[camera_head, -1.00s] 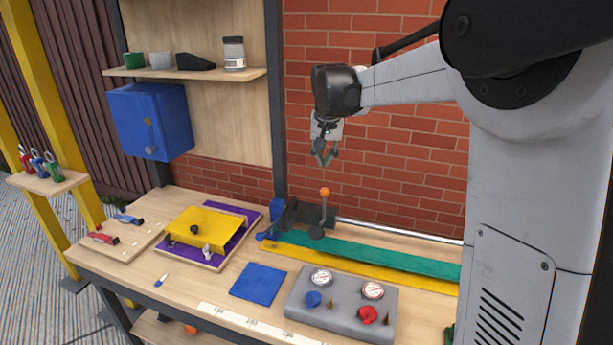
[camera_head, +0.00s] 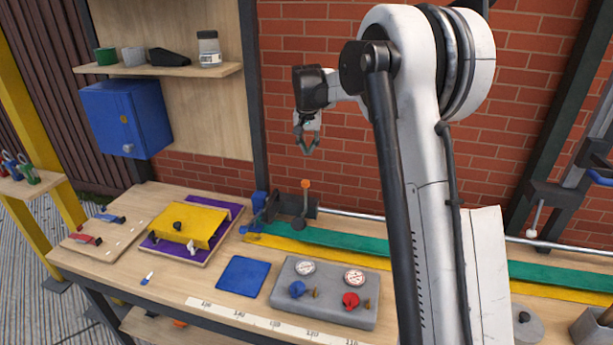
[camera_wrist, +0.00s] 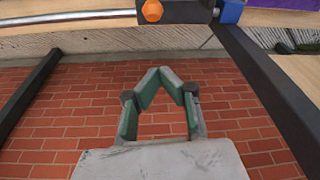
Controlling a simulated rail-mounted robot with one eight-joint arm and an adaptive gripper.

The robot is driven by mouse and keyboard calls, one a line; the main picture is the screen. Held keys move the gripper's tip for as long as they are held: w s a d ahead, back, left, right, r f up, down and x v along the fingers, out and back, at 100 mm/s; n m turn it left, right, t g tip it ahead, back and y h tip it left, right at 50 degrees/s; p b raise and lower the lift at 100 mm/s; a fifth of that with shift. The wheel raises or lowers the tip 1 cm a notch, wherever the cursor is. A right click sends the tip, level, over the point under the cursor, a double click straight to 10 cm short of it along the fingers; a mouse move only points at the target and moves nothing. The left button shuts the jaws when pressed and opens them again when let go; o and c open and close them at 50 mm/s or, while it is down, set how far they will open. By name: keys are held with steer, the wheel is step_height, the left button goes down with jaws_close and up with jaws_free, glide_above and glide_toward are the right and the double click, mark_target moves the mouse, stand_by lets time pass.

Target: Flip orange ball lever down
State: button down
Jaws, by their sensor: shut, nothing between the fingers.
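The orange ball (camera_head: 305,184) tops a thin upright lever on a dark clamp block (camera_head: 270,207) at the bench's back edge. In the wrist view the orange ball (camera_wrist: 152,11) shows at the top edge, beyond the fingertips. My gripper (camera_head: 308,152) hangs above the ball, pointing down, and is apart from it. In the wrist view the green-padded fingers of my gripper (camera_wrist: 166,70) meet at their tips, with nothing between them. The lower part of the lever is hidden in the wrist view.
A metal rail (camera_head: 349,214) and green strip (camera_head: 330,237) run along the bench back. A grey gauge box (camera_head: 325,310), a blue square (camera_head: 243,277) and a yellow plate (camera_head: 189,225) lie in front. A brick wall (camera_head: 300,80) stands close behind my gripper.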

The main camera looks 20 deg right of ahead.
steer(key=p, duration=0.1)
glide_above(306, 196)
steer(key=w+d, duration=0.1)
steer(key=w, duration=0.2)
steer(key=shift+s+a+f+x, duration=0.35)
steer(key=shift+s+x, duration=0.6)
steer(key=shift+x, duration=3.55)
steer(key=shift+d, duration=0.2)
steer(key=shift+s+r, duration=0.1)
steer(key=shift+s, duration=0.05)
